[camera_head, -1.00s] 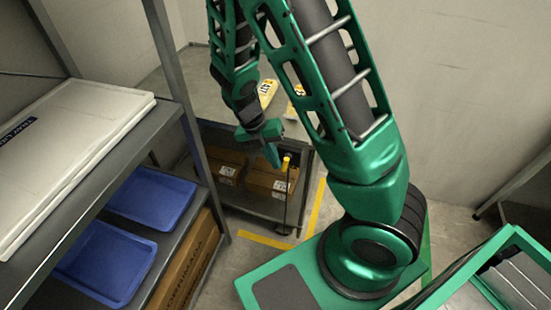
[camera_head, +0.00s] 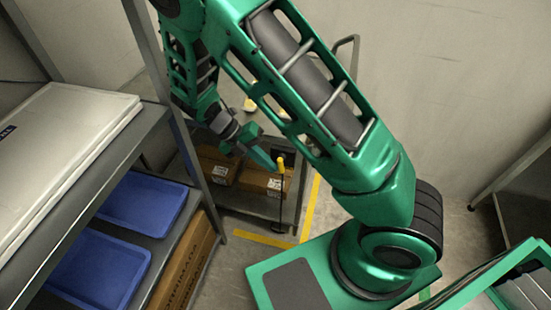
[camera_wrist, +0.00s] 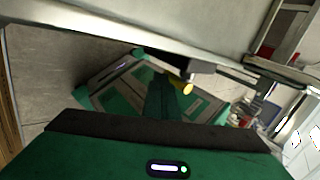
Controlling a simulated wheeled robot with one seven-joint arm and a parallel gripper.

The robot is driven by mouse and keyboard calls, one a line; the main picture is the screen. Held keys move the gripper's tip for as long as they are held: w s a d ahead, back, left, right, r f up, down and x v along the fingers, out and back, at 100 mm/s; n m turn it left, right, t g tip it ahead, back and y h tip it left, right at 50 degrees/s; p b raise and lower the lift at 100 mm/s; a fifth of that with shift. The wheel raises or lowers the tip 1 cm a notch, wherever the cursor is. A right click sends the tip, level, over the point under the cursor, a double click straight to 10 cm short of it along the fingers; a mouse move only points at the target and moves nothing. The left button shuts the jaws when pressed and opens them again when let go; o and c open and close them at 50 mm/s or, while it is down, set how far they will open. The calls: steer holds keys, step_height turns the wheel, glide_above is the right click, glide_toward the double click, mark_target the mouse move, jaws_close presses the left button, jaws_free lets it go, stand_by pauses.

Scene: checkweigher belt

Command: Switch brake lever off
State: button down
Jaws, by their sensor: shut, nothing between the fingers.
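The brake lever (camera_head: 281,165) shows as a yellow grip by a black mount at the right end of a grey table. In the wrist view its yellow end (camera_wrist: 187,88) sticks out below the table edge, just right of my fingertips. My gripper (camera_head: 269,164) is shut and empty, its tips just left of the lever in the head view. In the wrist view the dark green fingers (camera_wrist: 162,98) are together near the middle. I cannot tell whether they touch the lever. My arm hides much of the table top.
Cardboard boxes (camera_head: 262,181) stand on the table's lower shelf. A rack with blue trays (camera_head: 146,204) stands on the left. Yellow floor tape (camera_head: 262,239) runs in front of the table. The floor beside the tape looks clear.

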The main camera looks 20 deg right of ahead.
steer(key=shift+s+d+f, duration=0.15)
steer(key=shift+d+f, duration=0.15)
steer(key=shift+f, duration=0.15)
stand_by(1.4)
steer(key=s+a+r, duration=0.6)
steer(key=a+r, duration=0.3)
steer(key=r, duration=0.1)
steer(key=shift+a+r, duration=0.4)
steer(key=shift+s, duration=0.1)
